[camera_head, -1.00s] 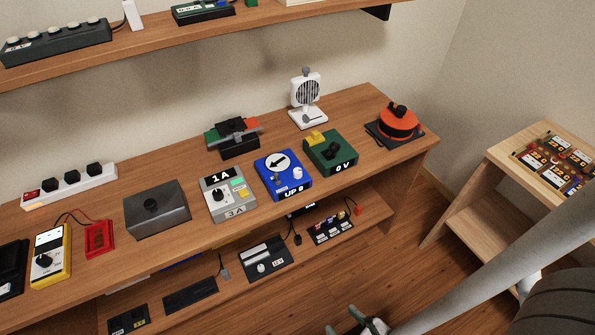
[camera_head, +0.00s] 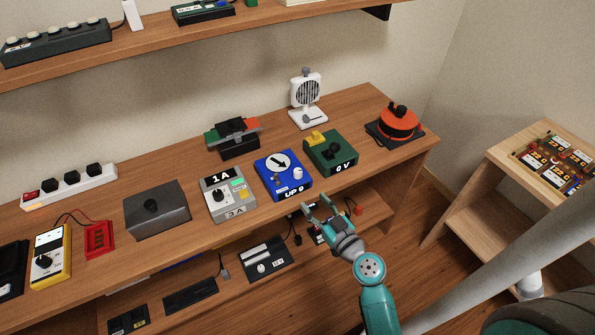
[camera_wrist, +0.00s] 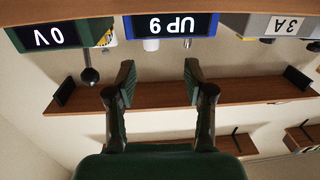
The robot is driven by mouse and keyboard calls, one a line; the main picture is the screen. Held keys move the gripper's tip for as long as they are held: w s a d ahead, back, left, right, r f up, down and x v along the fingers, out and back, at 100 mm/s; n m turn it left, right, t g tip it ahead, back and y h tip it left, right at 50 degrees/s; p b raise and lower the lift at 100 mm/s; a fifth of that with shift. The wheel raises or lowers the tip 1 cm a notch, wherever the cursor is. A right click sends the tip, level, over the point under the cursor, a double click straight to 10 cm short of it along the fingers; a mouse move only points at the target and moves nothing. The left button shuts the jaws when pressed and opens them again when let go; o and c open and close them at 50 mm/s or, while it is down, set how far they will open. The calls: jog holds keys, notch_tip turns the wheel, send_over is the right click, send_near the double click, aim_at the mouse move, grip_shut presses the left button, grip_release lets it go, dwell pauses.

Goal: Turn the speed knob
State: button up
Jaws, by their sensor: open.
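No knob is legibly marked as speed. The white fan (camera_head: 306,92) stands at the back right of the bench, with a small dark part on its base. The blue box (camera_head: 270,184) reads "UP 9" and carries a white round dial with a black arrow, a small metal switch and a white knob (camera_head: 298,173). This box (camera_wrist: 130,26) shows upside down in the wrist view, with the white knob (camera_wrist: 151,45) at its edge. My gripper (camera_head: 317,205) is open and empty, in front of the bench edge near the blue and green boxes. Its fingers (camera_wrist: 159,82) touch nothing.
The green box (camera_head: 322,142) with a black knob stands right of the blue one, the grey box (camera_head: 227,207) left. The orange-red device (camera_head: 398,123) is far right. A lower shelf (camera_head: 212,299) with several devices lies below the bench.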

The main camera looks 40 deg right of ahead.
aim_at(300, 174)
jog(key=x, duration=0.4)
jog(key=d+r+x, duration=0.1)
jog(key=x, duration=0.7)
jog(key=shift+d+r, duration=0.2)
jog(key=shift+r, duration=0.15)
grip_shut()
